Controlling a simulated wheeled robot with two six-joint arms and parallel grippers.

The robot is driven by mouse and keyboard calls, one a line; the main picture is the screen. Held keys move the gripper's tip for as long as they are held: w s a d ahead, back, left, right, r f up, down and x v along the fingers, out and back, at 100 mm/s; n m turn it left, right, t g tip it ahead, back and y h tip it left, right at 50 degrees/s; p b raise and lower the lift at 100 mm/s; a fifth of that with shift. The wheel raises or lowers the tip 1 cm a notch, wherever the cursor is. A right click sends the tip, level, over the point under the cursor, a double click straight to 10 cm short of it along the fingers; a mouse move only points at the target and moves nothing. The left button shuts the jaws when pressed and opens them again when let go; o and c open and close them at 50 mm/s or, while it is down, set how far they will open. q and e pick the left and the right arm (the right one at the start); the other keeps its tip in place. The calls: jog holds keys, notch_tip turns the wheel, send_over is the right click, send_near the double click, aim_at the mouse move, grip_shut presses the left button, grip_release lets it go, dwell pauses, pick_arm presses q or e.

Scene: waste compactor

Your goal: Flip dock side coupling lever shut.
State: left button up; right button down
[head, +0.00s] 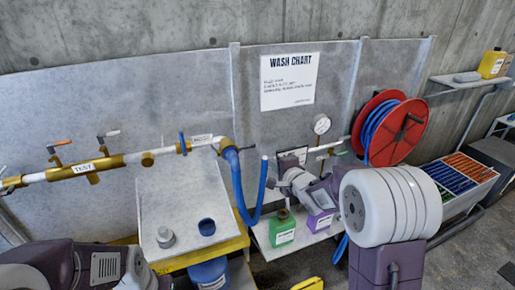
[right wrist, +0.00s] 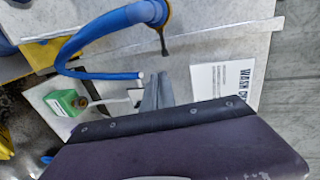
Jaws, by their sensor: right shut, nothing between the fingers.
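A blue hose (head: 240,195) joins the right end of the white pipe at a blue coupling (head: 229,147), next to a small label too small to read surely. In the right wrist view the coupling (right wrist: 155,10) is at the top edge, with a dark lever (right wrist: 164,42) sticking out from it. Whether this is the dock side lever I cannot tell. My right gripper (head: 270,183) is right of the hanging hose, empty. In the right wrist view its grey fingers (right wrist: 154,88) are together, apart from hose and lever. My left gripper is out of view; only its arm shows.
A green bottle (head: 282,228) and a purple container (head: 320,220) stand on a shelf below my right gripper. A red hose reel (head: 395,130) and a gauge (head: 322,124) are at right.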

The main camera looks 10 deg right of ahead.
jog(key=w+a, duration=0.1)
jog(key=p, duration=0.3)
send_near(253, 147)
jog(key=d+x, duration=0.1)
jog(key=x, duration=0.4)
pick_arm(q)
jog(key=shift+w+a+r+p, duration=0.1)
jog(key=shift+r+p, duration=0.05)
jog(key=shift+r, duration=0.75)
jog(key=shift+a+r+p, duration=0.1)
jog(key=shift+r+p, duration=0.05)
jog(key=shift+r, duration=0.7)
pick_arm(e)
jog(key=shift+w+a+f, duration=0.2)
jog(key=shift+w+a, duration=0.25)
jog(key=shift+w, duration=0.25)
jog(key=shift+a, duration=0.1)
